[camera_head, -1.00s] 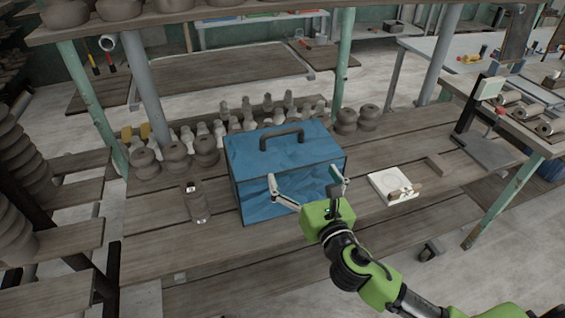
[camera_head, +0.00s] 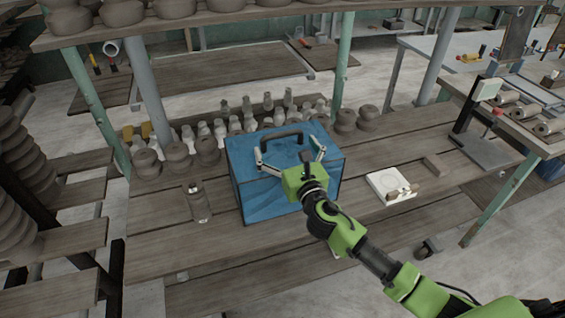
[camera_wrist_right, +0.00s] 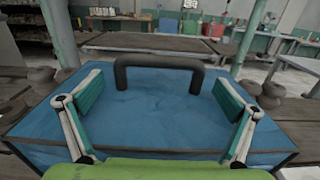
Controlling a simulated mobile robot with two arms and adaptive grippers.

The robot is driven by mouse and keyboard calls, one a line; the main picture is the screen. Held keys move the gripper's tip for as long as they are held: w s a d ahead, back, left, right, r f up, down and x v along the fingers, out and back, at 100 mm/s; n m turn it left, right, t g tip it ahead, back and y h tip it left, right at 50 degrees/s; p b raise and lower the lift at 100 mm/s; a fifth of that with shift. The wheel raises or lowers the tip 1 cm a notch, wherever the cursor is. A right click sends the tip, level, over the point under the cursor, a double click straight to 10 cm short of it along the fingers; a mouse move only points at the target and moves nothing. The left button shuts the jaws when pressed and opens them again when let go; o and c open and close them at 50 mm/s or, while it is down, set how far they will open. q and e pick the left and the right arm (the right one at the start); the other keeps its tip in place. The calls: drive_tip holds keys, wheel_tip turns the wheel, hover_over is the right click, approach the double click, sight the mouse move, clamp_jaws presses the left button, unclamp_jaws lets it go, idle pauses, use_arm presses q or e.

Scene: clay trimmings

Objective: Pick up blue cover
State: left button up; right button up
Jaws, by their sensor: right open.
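The blue cover (camera_head: 246,179) is the blue box-like body with a dark handle (camera_head: 281,141) on top, standing on the wooden workbench. The cover also shows in the right wrist view (camera_wrist_right: 155,112), with the handle (camera_wrist_right: 158,62) arching up from its top. My right gripper (camera_head: 289,158) is open and empty, over the front part of the cover's top. In the right wrist view its two fingers (camera_wrist_right: 160,88) are spread to either side, with the handle between and beyond them. Whether the fingers touch the top, I cannot tell. My left gripper is not in view.
A dark cylindrical bottle (camera_head: 197,202) stands left of the cover. A white tray (camera_head: 378,186) lies to the right. Clay pots (camera_head: 179,156) and several small pale pieces stand behind, beneath an overhead shelf (camera_head: 215,16) on posts. The bench front is mostly clear.

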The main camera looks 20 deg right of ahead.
drive_tip(key=shift+w+a, duration=0.1)
drive_tip(key=shift+w, duration=1.25)
drive_tip(key=shift+c, duration=0.4)
drive_tip(key=shift+r, duration=0.1)
drive_tip(key=c, duration=1.6)
